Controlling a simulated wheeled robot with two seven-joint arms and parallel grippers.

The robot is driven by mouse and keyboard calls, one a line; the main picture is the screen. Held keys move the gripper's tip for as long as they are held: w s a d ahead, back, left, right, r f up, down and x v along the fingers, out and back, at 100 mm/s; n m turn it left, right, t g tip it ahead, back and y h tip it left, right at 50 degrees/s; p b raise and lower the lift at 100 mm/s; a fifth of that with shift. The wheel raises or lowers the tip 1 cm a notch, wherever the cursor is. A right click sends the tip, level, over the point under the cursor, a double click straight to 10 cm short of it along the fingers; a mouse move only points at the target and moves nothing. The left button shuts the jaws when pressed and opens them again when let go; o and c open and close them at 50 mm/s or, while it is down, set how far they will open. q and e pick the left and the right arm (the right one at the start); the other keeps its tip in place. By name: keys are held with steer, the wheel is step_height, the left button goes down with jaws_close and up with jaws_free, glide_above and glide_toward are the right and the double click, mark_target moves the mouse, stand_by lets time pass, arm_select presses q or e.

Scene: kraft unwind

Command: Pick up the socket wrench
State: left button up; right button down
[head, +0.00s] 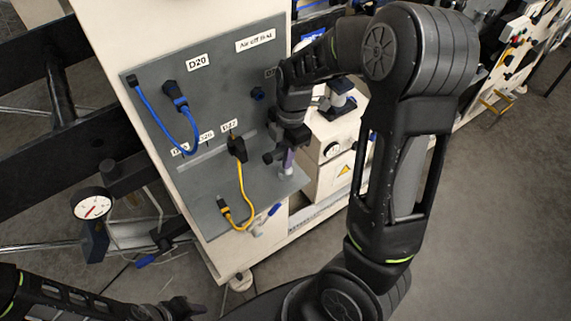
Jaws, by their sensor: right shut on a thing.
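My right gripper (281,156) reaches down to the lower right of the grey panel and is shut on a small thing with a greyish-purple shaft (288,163). It appears to be the socket wrench; most of it is hidden by the fingers, and I cannot tell whether it still touches the panel ledge. My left gripper (182,308) is low at the bottom edge, away from the panel, and its jaw opening is too unclear to read.
The grey panel (215,75) carries a blue cable (160,125), a yellow cable (242,190) and labels. A pressure gauge (91,206) and black frame beams are at left. White machine cabinets stand behind my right arm. Grey floor is clear at right.

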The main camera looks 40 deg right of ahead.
steer(key=shift+r, duration=0.15)
step_height(320, 180, up, 28)
steer(key=p, duration=0.7)
steer(key=shift+f, duration=0.2)
stand_by(0.4)
